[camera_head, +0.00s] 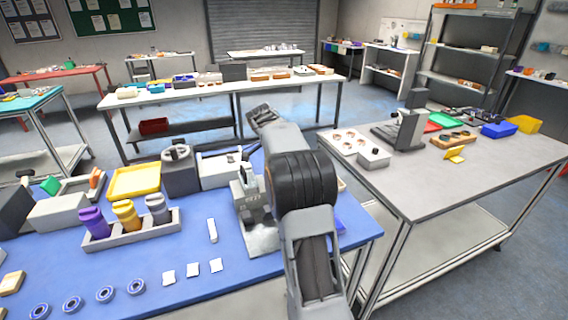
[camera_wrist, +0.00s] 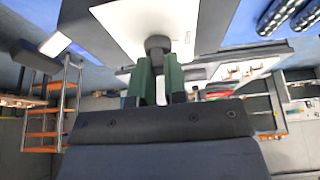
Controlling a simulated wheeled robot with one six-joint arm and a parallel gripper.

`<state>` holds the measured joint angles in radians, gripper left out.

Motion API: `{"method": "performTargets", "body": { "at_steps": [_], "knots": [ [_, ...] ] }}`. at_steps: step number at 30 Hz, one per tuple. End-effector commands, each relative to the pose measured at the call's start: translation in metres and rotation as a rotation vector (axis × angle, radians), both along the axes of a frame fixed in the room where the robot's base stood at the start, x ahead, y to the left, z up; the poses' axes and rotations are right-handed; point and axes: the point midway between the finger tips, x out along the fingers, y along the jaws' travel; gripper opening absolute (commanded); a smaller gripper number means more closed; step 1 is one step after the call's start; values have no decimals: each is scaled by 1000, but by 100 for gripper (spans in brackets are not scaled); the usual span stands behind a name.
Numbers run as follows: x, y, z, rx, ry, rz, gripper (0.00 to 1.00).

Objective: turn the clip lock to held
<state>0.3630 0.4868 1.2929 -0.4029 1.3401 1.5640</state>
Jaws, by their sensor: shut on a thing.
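In the wrist view, my gripper (camera_wrist: 158,68) has its two green fingers shut on a small dark knob (camera_wrist: 158,43), which I take to be the clip lock's handle. The knob stands against a pale grey plate (camera_wrist: 125,25). Its lock position cannot be read here. In the head view, a grey upright fixture (camera_head: 250,200) with small dark lettering stands on the blue table, just left of my arm. The lettering is too small to read surely. My arm hides the fingers and the knob in that view.
On the blue table (camera_head: 190,293) are a rack (camera_head: 135,238) with purple and yellow containers, a yellow tray (camera_head: 134,182), several blue-ringed discs and white squares. A grey table (camera_head: 480,175) stands to the right with a dark stand (camera_head: 405,130) and trays.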

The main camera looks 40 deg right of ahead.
Motion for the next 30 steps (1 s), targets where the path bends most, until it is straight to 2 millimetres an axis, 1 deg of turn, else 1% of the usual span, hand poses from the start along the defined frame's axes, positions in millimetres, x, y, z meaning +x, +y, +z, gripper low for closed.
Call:
{"method": "performTargets", "body": {
  "at_steps": [1, 9, 10, 15, 18, 26, 29, 30],
  "knots": [
    [-1, 0, -4, 6, 7, -6, 0],
    [-1, 0, -5, 6, 8, -6, 0],
    [-1, 0, -5, 6, 8, -6, 15],
    [-1, 0, -5, 6, 7, -4, 31],
    [-1, 0, -4, 5, 6, -3, 38],
    [0, 1, 0, 1, 2, -1, 38],
    [1, 4, 9, 1, 2, -1, 38],
    [2, 6, 14, 1, -1, -1, 38]
  ]
}}
